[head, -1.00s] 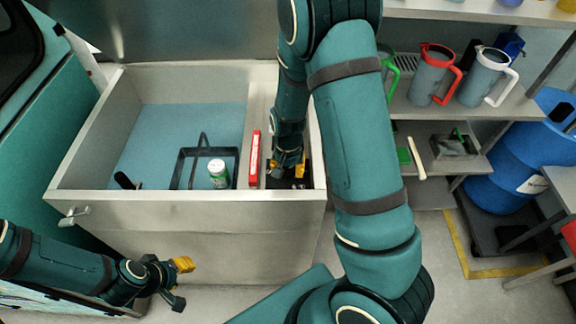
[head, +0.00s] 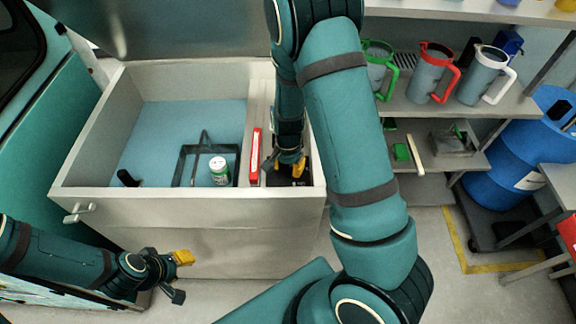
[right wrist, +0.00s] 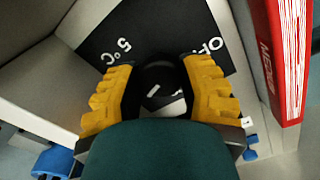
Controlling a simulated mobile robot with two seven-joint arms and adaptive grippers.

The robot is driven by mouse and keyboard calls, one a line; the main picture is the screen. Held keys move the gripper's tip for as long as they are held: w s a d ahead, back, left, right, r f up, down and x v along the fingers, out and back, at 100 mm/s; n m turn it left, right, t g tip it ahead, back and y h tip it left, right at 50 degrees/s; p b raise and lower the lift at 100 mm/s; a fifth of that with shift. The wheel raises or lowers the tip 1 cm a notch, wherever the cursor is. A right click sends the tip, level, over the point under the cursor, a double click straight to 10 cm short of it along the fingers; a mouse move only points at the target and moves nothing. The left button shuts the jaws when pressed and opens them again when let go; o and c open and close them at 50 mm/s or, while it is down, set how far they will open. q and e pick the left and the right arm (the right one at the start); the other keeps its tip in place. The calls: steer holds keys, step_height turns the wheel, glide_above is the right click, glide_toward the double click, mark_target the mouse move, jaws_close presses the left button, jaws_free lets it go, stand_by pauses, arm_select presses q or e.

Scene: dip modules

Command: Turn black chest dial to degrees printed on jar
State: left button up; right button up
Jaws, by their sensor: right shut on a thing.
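The black chest dial (right wrist: 160,76) sits on a black panel (right wrist: 106,50) printed "5°C" and "OFF" in the right wrist view. It has a white mark; my gripper partly hides it. My right gripper (right wrist: 158,84) has its yellow fingers on both sides of the dial, shut on it. In the head view, my right gripper (head: 286,166) reaches down into the chest's narrow right compartment. The jar (head: 219,170), with a white lid and green label, stands upright in the chest; its print is too small to read. My left gripper (head: 181,277) is open and empty, in front of the chest.
A red book (head: 255,155) stands just left of my right gripper. A black wire rack (head: 186,150) and a small black object (head: 127,178) are in the open chest (head: 150,194). Pitchers (head: 432,72) stand on a shelf at right.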

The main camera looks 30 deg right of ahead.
mark_target(288, 167)
steer(key=shift+s, duration=0.1)
steer(key=o, duration=1.2)
steer(key=shift+o, duration=0.2)
steer(key=shift+r, duration=0.5)
step_height(288, 167, up, 11)
